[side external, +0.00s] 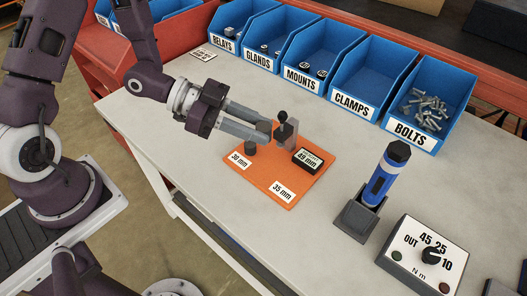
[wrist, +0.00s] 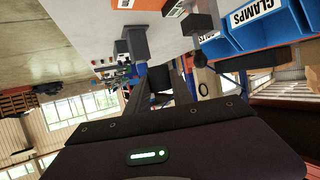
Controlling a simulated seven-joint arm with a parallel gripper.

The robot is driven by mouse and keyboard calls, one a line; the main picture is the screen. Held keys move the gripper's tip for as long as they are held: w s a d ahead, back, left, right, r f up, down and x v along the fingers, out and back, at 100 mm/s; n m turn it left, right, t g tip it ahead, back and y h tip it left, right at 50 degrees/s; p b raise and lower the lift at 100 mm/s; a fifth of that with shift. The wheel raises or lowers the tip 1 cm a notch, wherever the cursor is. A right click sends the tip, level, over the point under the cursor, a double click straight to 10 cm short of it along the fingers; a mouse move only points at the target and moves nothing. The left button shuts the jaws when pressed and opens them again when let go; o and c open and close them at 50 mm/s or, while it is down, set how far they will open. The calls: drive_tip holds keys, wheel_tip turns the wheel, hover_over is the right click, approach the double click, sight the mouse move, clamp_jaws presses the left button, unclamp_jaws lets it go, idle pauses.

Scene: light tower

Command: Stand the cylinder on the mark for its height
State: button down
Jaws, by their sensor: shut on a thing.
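My gripper (side external: 267,130) reaches in from the left, low over an orange mat (side external: 255,178), and is shut on the dark grey cylinder (side external: 250,149). The lower part of the cylinder shows below the near finger, close to the "30 mm" label (side external: 240,160). The fingers hide its upper part, and I cannot tell whether its foot touches the mat. A "35 mm" label (side external: 283,191) lies at the mat's front right. A gauge with a black knob (side external: 283,116) stands just past the fingertips. A black readout (side external: 308,158) beside it seems to read 49 mm. In the wrist view, a dark shape (wrist: 160,84) shows between the fingers.
Labelled blue bins (side external: 370,84) line the back of the table, the right one holding bolts (side external: 424,110). A blue torch-like tool (side external: 383,180) stands in a grey holder at right. A dial box (side external: 424,256) sits at front right. The table between mat and bins is clear.

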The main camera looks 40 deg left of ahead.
hover_over(287, 181)
wheel_tip(287, 181, down, 4)
drive_tip(key=shift+n+t, duration=0.3)
drive_tip(key=shift+n, duration=0.1)
wheel_tip(287, 181, down, 10)
drive_tip(key=shift+r, duration=0.1)
drive_tip(key=c, duration=1.1)
unclamp_jaws()
